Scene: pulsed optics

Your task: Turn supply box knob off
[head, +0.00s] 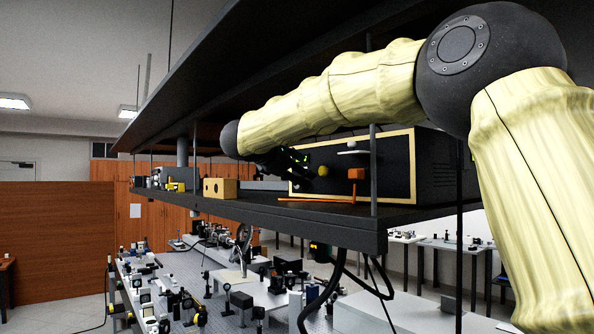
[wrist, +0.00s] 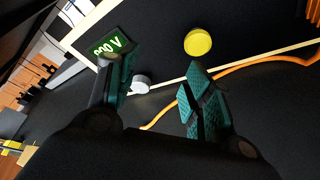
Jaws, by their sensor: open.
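The supply box (head: 392,140) is a black box with a cream-framed front, standing on the dark shelf. Its front carries a yellow round knob (head: 323,171), an orange block-like part (head: 356,173) and a pale flat part (head: 352,152). In the wrist view, the yellow knob (wrist: 198,42) lies beyond my right finger. A green display (wrist: 112,46) ending in "00 V" and a small whitish round part (wrist: 140,84) also show. My gripper (wrist: 160,80) is open and empty, its fingers pointing toward the panel, apart from the yellow knob. In the head view my gripper (head: 293,160) is small and dark.
An orange cable (head: 315,199) lies on the shelf (head: 290,213) before the box. A tan block (head: 220,188) with holes stands to the left. A thin post (head: 373,170) and the upper shelf bound the space. Optics fill the table below.

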